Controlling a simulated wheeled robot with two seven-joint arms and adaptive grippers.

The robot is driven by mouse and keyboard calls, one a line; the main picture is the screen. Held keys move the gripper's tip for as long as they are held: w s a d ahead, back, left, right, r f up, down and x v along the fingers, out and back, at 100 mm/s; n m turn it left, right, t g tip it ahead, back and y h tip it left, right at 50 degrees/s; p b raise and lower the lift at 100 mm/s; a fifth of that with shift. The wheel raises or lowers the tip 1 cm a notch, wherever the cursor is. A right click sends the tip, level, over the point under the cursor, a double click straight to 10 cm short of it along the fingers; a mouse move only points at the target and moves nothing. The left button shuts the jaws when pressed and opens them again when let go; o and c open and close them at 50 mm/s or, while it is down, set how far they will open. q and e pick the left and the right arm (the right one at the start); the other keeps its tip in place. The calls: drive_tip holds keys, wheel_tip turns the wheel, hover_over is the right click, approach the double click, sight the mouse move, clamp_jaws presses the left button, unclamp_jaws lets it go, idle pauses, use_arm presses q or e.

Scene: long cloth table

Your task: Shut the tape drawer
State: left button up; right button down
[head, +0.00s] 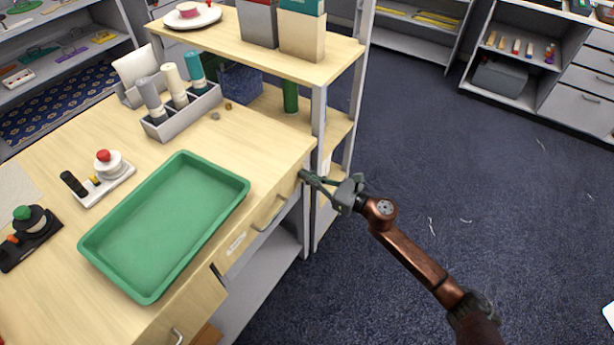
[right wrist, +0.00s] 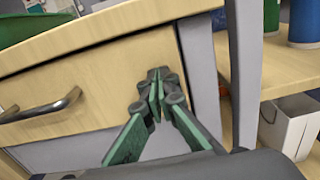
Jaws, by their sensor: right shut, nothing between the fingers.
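A pale wooden drawer front (head: 252,228) with a metal bar handle (head: 268,213) and a small white label sits under the table's right edge. The label is too small to read, so I cannot tell for sure that this is the tape drawer. The front looks close to flush beneath the tabletop; any small gap is hard to judge. My right gripper (head: 306,178) is shut and empty at the right end of this front. In the right wrist view its fingertips (right wrist: 157,88) are against or just before the drawer front (right wrist: 100,85), right of the handle (right wrist: 42,108). My left gripper is out of view.
A green tray (head: 165,222) lies on the table (head: 130,140) above the drawers. Another drawer (head: 180,310) is nearer at the bottom. A shelf post (head: 318,140) stands close beside my right gripper. A grey holder with bottles (head: 182,118) stands farther back.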

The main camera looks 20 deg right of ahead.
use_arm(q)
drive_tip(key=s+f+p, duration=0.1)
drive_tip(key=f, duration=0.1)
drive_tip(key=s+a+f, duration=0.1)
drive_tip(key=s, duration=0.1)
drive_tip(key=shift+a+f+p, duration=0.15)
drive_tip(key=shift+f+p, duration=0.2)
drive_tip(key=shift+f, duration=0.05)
use_arm(e)
drive_tip(key=v, duration=1.3)
drive_tip(key=shift+s+d, duration=0.25)
drive_tip(key=shift+s, duration=0.05)
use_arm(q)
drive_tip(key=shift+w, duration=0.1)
use_arm(e)
drive_tip(key=shift+f, duration=0.15)
